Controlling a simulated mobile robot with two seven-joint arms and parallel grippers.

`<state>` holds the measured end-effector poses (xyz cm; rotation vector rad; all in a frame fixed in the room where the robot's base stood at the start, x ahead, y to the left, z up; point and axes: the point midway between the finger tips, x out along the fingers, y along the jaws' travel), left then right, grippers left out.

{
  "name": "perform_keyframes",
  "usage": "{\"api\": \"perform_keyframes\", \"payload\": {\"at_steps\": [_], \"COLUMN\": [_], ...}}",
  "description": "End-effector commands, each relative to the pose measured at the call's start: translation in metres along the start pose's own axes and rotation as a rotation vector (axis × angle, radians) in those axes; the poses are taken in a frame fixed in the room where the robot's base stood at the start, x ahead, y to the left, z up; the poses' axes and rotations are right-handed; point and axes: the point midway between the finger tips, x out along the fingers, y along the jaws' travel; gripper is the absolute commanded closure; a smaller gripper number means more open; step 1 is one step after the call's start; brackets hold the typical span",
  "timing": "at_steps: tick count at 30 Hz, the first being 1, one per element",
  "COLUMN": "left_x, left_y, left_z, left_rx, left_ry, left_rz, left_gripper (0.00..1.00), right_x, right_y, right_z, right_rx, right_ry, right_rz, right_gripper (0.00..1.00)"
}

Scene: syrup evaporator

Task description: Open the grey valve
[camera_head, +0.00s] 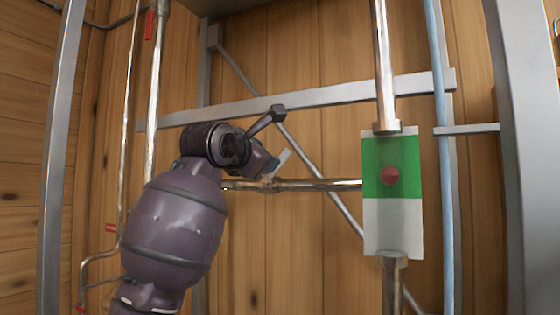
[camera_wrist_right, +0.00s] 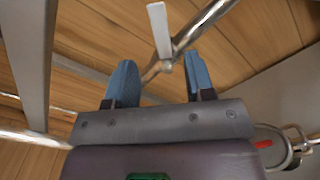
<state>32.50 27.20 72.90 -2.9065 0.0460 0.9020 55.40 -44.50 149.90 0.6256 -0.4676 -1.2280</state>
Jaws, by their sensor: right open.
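The grey valve has a flat, pale grey lever (camera_head: 284,158) on a thin horizontal metal pipe in the head view. In the right wrist view the lever (camera_wrist_right: 158,28) rises from the valve body on the pipe. My right gripper (camera_head: 268,164) is close to the valve on its left side, partly hidden by its own wrist. In the right wrist view the two blue fingers of the right gripper (camera_wrist_right: 160,82) are spread apart, with the valve body seen between them and the lever beyond. I cannot tell whether a finger touches it. My left gripper is not in view.
A green and white box (camera_head: 392,212) with a red knob joins the pipe on the right. Red-handled valves (camera_head: 149,24) sit on pipes at the left. A grey metal frame bar (camera_head: 340,94) and a plank wall (camera_head: 300,245) are behind.

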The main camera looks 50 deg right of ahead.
Motion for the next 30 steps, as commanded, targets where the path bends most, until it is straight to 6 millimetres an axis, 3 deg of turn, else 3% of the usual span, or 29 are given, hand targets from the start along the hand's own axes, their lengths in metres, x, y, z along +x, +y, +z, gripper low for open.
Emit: {"api": "perform_keyframes", "payload": {"at_steps": [9, 15, 21, 30], "left_x": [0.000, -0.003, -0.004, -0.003], "left_y": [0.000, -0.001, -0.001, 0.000], "left_z": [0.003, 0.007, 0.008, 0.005], "left_rx": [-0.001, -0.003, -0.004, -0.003], "left_ry": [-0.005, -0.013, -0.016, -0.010], "left_rz": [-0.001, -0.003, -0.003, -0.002], "left_gripper": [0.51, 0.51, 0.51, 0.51], "right_x": [0.055, 0.080, 0.092, 0.093], "right_y": [0.000, 0.000, 0.000, 0.000], "right_z": [0.001, 0.001, 0.000, 0.000], "right_rx": [-0.002, -0.001, -0.001, -0.001], "right_ry": [-0.003, -0.003, -0.002, -0.002], "right_rz": [-0.002, -0.001, 0.000, 0.001], "right_gripper": [0.51, 0.51, 0.51, 0.51]}}
